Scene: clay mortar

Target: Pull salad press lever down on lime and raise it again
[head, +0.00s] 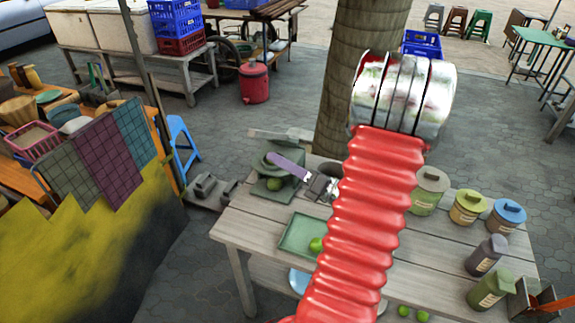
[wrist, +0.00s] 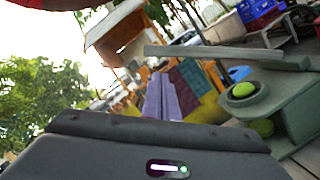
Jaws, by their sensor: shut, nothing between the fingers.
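The salad press (head: 268,184) is grey-green and stands at the far left of the wooden table. Its long pale lever (head: 282,134) is raised, lying nearly level above the body; in the wrist view the lever (wrist: 215,51) runs across above the press (wrist: 297,105). My gripper (head: 271,158), with purple fingers, is shut and empty. In the head view it overlaps the upper press, below the lever. In the wrist view the fingers (wrist: 160,98) are left of the press body, apparently below the lever.
A green tray (head: 290,240) with a lime (head: 316,244) lies in front of the press. Lidded jars (head: 431,190) stand at the right of the table (head: 250,225). A tree trunk (head: 350,90) rises behind. My red arm hides the table's middle.

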